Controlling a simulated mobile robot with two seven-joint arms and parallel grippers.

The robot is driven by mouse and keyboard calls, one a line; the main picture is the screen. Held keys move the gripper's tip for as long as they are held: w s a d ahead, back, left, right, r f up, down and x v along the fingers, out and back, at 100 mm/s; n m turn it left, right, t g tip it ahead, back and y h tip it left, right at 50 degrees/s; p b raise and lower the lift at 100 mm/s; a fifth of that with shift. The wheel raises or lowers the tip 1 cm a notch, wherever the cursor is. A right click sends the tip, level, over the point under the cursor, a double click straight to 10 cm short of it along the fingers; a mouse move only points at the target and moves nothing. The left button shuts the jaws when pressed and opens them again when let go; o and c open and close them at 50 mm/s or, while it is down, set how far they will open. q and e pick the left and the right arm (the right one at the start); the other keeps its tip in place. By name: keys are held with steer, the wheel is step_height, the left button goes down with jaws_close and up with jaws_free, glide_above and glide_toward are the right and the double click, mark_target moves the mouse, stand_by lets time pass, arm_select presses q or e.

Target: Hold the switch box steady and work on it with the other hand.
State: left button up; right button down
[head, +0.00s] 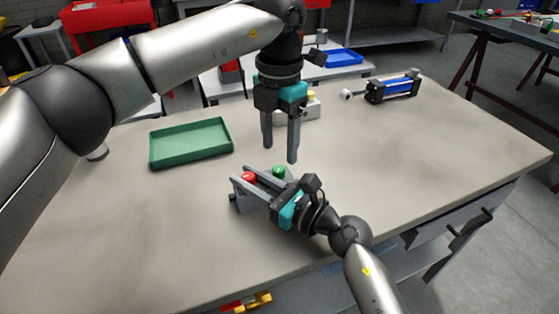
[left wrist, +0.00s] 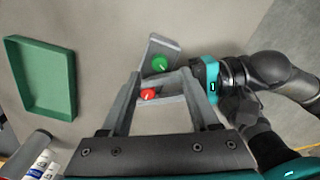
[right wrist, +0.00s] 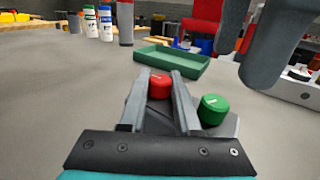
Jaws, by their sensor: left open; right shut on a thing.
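The switch box is grey, with a red knob (head: 249,177) and a green knob (head: 279,171); they also show in the left wrist view as red (left wrist: 149,94) and green (left wrist: 160,64). It stands near the middle of the table. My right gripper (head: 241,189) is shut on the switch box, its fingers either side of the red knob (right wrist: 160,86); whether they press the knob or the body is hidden. The green knob (right wrist: 213,109) lies outside those fingers. My left gripper (head: 279,152) points down, open and empty, just above and behind the box.
An empty green tray (head: 191,157) lies left of the box. A blue-and-black cylinder (head: 392,89) lies at the back right. The table's right side is clear. Bottles (right wrist: 105,22) show in the right wrist view.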

mark_target(280, 168)
arm_select(q)
step_height(280, 168, down, 5)
steer(key=shift+r, duration=0.1)
stand_by(0.3)
jaws_close()
stand_by(0.4)
